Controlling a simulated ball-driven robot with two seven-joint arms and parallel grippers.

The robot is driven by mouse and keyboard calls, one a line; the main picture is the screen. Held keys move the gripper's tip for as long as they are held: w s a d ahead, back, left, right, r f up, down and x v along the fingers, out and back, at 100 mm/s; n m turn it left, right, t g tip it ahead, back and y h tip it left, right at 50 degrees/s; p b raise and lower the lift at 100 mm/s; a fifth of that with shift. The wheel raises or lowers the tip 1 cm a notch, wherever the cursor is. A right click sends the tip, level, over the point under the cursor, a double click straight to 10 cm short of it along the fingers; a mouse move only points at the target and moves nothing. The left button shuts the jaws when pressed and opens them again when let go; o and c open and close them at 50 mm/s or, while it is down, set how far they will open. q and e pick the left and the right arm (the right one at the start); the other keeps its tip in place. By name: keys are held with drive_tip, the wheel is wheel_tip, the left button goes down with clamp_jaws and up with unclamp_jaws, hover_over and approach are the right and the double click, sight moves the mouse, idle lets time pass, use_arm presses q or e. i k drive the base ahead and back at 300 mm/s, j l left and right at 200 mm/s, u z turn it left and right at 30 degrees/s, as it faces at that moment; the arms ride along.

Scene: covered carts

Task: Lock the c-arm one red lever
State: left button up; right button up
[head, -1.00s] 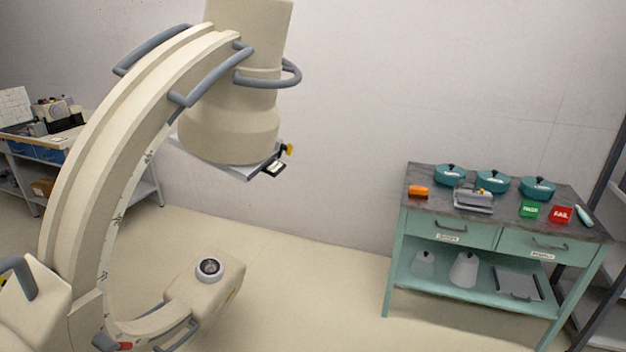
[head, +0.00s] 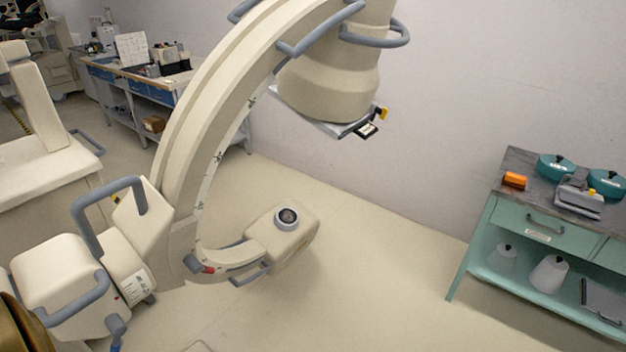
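The cream C-arm (head: 185,140) stands at the left and centre of the head view, its curved arc rising to the upper right. A small red-tipped lever (head: 207,270) shows low on the C-arm, where the arc meets the lower detector block (head: 285,235). It is too small to tell whether it is locked. A blue-grey lever (head: 116,330) hangs below the C-arm's rear body (head: 60,280) at the lower left. Neither of my grippers is in view.
A green cart (head: 545,225) with teal pots (head: 556,167) and an orange block (head: 514,180) stands at the right. A workbench (head: 135,85) with equipment is at the back left. The floor between the C-arm and the green cart is clear.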

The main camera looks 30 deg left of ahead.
sight(194, 265)
drive_tip(key=u, duration=1.8)
